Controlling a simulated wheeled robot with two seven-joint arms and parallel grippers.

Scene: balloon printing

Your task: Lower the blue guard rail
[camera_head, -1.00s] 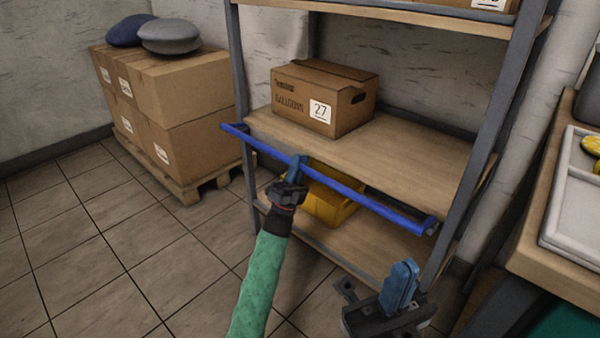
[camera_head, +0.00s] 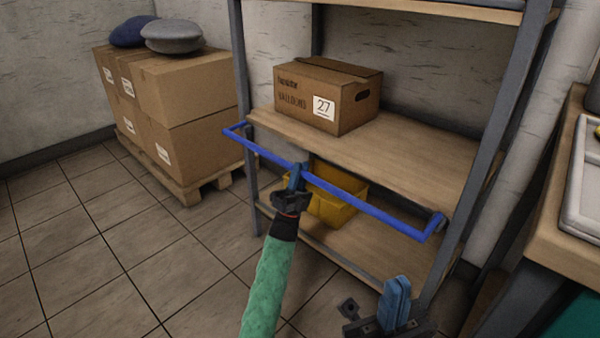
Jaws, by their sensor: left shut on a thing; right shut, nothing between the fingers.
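The blue guard rail (camera_head: 350,196) runs across the front of the shelf unit, just below the level of the middle board. Its short end arms join the two front posts, and its long bar stands out in front of the shelf. My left gripper (camera_head: 298,176) is shut on the bar near its middle, with the fingers around it. My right gripper (camera_head: 394,302) is shut and empty at the bottom right, apart from the rail.
A cardboard box labelled 27 (camera_head: 328,97) stands on the middle board (camera_head: 410,150). A yellow bin (camera_head: 332,207) sits on the lower board behind the rail. Stacked boxes (camera_head: 190,95) on a pallet stand left. A worktable (camera_head: 545,225) is at right. The tiled floor at left is clear.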

